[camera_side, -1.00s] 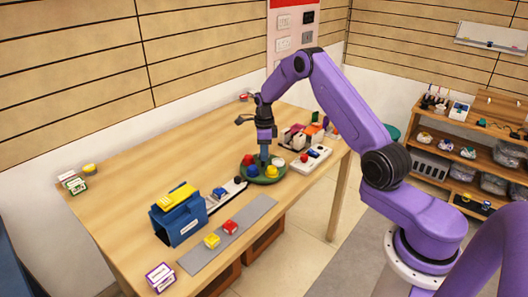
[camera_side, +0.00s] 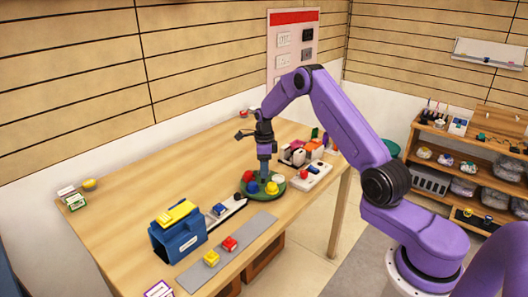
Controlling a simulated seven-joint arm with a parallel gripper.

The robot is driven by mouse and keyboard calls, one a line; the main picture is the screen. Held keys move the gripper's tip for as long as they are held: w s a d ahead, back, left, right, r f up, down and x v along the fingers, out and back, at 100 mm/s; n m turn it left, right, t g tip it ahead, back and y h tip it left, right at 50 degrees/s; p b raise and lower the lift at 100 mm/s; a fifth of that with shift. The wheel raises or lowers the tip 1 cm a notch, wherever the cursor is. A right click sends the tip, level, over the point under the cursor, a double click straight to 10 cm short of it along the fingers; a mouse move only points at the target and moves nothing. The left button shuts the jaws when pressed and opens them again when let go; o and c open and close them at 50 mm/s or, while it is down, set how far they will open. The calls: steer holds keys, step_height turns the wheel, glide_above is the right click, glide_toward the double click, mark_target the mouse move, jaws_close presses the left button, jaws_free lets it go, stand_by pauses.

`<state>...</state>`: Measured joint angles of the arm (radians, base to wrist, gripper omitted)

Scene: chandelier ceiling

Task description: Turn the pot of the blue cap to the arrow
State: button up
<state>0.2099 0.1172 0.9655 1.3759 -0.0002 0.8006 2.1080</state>
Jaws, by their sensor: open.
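A round green dish (camera_side: 263,200) stands near the front edge of the table. It bears small coloured pieces: a red one (camera_side: 248,176), a blue one (camera_side: 252,188), a yellow one (camera_side: 272,188) and a pale one (camera_side: 279,178). My gripper (camera_side: 264,177) points straight down over the dish's middle, among these pieces. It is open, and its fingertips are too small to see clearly. I cannot tell whether it touches any piece. Another blue piece (camera_side: 219,209) sits on a white and black strip to the left. No arrow can be made out.
A white panel (camera_side: 318,180) with red and blue knobs lies close right of the dish. A blue box (camera_side: 178,240) with a yellow top stands left. A grey strip (camera_side: 250,234) with yellow and red blocks lies in front. The table's back left (camera_side: 150,180) is clear.

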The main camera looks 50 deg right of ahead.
step_height(320, 180, up, 17)
stand_by(0.4)
stand_by(0.4)
steer(key=s+a+r+n, duration=0.2)
steer(key=s+a+n, duration=0.5)
steer(key=a+n, duration=0.35)
steer(key=s+a+r+n, duration=0.1)
steer(key=s+a+n, duration=0.7)
steer(key=a, duration=0.4)
steer(key=s+f+n, duration=0.2)
steer(key=s+n, duration=2)
steer(key=s, duration=0.4)
steer(key=shift+a+f, duration=0.3)
steer(key=shift+f, duration=0.05)
